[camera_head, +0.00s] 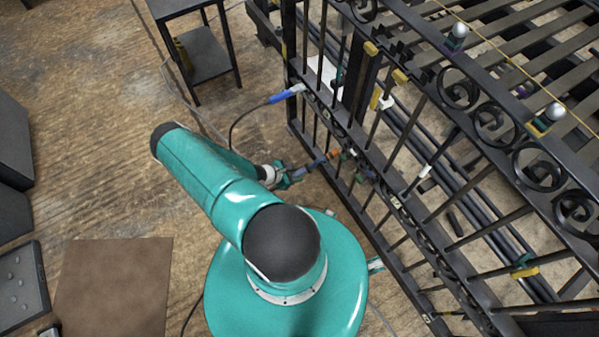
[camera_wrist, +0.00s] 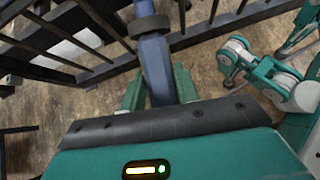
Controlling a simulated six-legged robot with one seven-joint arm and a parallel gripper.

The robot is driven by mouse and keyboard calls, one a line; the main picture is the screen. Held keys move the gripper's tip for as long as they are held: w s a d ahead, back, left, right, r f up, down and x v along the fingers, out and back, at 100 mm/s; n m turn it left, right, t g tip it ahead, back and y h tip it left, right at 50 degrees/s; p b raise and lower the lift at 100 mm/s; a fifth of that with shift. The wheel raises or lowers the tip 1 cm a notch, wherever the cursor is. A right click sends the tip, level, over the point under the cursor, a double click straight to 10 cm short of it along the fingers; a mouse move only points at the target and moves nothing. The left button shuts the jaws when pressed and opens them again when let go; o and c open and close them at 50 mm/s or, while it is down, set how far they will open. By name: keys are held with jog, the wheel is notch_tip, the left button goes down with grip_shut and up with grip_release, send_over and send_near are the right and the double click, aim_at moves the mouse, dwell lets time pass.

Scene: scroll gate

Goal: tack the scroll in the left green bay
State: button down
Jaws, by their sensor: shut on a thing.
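The black iron gate (camera_head: 415,160) runs diagonally through the right half of the head view. Several scrolls, one of them a round scroll (camera_head: 460,88), sit along its upper rail. My gripper (camera_head: 291,176) is shut on a blue tool (camera_head: 318,162), beside the gate's near side. An orange part shows at the tool's far end, close to the bars; contact cannot be told. In the wrist view the blue tool (camera_wrist: 156,62) stands between the green fingers of my gripper (camera_wrist: 155,92), with a dark collar above it. Which bay is the left green one cannot be told.
Another blue handle (camera_head: 284,96) with a dark cable rests at the gate's left end. Yellow clamps (camera_head: 371,48) grip the gate. A small black table (camera_head: 205,50) stands at upper left. A brown mat (camera_head: 113,287) lies at lower left; the wooden floor between is mostly clear.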

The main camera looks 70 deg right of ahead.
jog(key=shift+w+a+f, duration=0.55)
jog(key=shift+w+a, duration=0.15)
jog(key=shift+w, duration=0.15)
jog(key=shift+w+a+f, duration=0.55)
jog(key=shift+w+a, duration=0.15)
jog(key=shift+w, duration=0.15)
